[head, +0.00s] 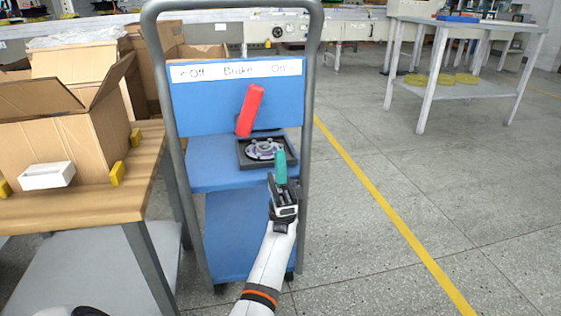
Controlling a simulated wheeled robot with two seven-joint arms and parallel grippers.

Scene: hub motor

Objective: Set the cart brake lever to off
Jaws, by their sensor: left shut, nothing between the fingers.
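The red brake lever (249,111) stands on the blue panel of the cart (200,115). Its top leans to the right, towards the "On" side of the white label (237,71), which reads Off at left, Brake in the middle and On at right. My left gripper (281,160), with teal fingertips, is shut and empty. In the picture it is below and to the right of the lever, apart from it, and covers part of the shelf. My right gripper is not in view.
A dark tray with a round hub motor part (264,150) sits on the cart's shelf, just behind my gripper. The cart's grey frame (308,120) rises on both sides. A wooden table (100,200) with cardboard boxes stands at left.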

